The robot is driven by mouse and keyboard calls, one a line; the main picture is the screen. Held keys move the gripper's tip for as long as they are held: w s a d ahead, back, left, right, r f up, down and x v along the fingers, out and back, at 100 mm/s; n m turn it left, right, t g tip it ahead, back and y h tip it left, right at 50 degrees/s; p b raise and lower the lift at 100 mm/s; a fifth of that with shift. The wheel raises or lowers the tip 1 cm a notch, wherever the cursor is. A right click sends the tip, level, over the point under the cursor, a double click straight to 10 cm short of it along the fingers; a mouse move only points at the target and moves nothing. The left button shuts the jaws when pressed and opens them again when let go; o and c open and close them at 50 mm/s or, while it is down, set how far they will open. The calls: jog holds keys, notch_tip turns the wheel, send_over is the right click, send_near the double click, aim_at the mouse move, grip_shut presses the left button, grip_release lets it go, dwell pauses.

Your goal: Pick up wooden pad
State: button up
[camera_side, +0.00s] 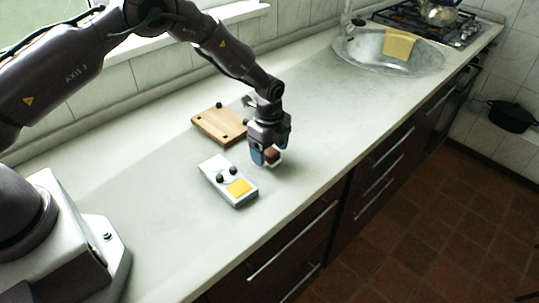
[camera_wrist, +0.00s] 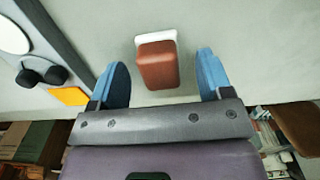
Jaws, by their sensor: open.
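A small reddish-brown block with a white end (camera_wrist: 157,66) lies on the counter. In the side view the block (camera_side: 272,155) is partly hidden by my gripper (camera_side: 266,155). My gripper is open. In the wrist view its two blue fingers (camera_wrist: 162,68) are on either side of the block, with a gap on each side. A flat wooden board (camera_side: 218,124) with dark knobs lies behind and left of my gripper in the side view. I cannot tell for sure whether the block or the board is the wooden pad.
A grey-white device (camera_side: 217,171) with dark knobs and a yellow patch (camera_side: 239,187) lies left of my gripper. A sink (camera_side: 371,52) with a yellow cloth (camera_side: 400,44) and a stove (camera_side: 440,25) are at the far end. The counter between is clear.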

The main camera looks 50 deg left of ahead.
jog(key=shift+f, duration=0.45)
jog(key=shift+c, duration=0.2)
jog(key=c, duration=1)
jog(key=shift+r, duration=0.2)
